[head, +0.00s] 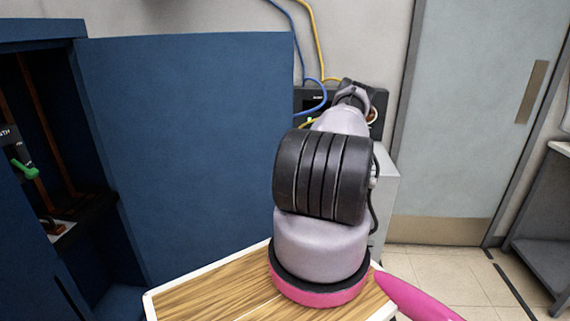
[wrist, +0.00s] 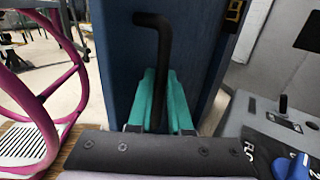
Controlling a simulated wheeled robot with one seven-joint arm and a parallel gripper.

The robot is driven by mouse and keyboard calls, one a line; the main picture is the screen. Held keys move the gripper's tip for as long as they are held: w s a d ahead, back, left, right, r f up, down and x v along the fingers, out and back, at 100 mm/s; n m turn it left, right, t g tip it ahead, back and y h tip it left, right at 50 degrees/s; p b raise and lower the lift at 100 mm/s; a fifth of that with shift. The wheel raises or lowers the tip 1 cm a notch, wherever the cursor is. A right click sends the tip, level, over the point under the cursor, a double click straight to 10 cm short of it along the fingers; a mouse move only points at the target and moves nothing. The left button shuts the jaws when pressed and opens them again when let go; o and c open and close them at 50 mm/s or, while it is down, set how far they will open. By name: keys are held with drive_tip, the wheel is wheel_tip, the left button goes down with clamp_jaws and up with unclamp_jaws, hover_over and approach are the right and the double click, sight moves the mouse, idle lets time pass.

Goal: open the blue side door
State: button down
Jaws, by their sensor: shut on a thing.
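The blue side door (head: 190,150) is a large flat panel in the head view, standing out from the blue cabinet on the left. The cabinet's dark inside shows beside it. In the wrist view the door (wrist: 122,62) fills the upper middle and carries a bent black handle (wrist: 164,50). My gripper (wrist: 160,92) has teal fingers, shut on the handle's lower part at the door face. In the head view my arm hides the gripper and the handle.
The cabinet holds copper-coloured bars (head: 45,130) and a green lever (head: 24,170). A grey room door (head: 480,120) stands at the right, with bare tiled floor (head: 440,262) in front. Blue and yellow cables (head: 311,40) hang on the back wall. A dark bench (head: 548,215) is far right.

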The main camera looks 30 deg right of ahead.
drive_tip(key=shift+w+a, duration=0.15)
drive_tip(key=shift+w, duration=0.15)
drive_tip(key=c, duration=0.8)
unclamp_jaws()
drive_tip(key=shift+c, duration=0.2)
drive_tip(key=shift+s, duration=0.1)
